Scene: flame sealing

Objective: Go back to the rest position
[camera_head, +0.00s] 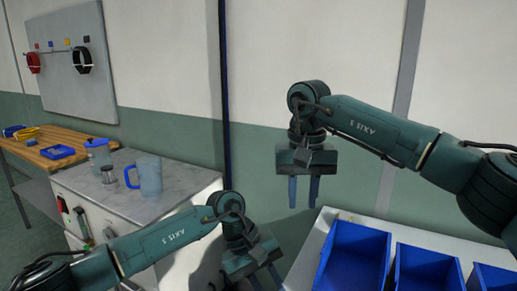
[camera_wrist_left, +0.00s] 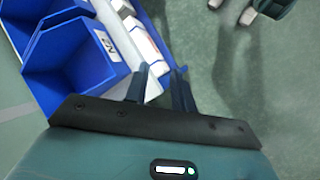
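My right gripper (camera_head: 303,193) hangs fingers-down in front of the wall in the head view. Its two blue fingers are apart and nothing is between them. My left gripper (camera_head: 265,281) is lower, near the bottom edge, left of the blue bins. In the left wrist view its fingers (camera_wrist_left: 162,74) are apart, with no held object visible between them. The lower part of the left gripper is cut off in the head view.
Blue bins (camera_head: 355,255) stand on a white surface at the lower right; bins also show in the left wrist view (camera_wrist_left: 72,55). A grey-topped cabinet (camera_head: 115,195) holds a blue jug (camera_head: 149,175). A wooden bench (camera_head: 50,148) stands further left. Open floor shows beside the bins.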

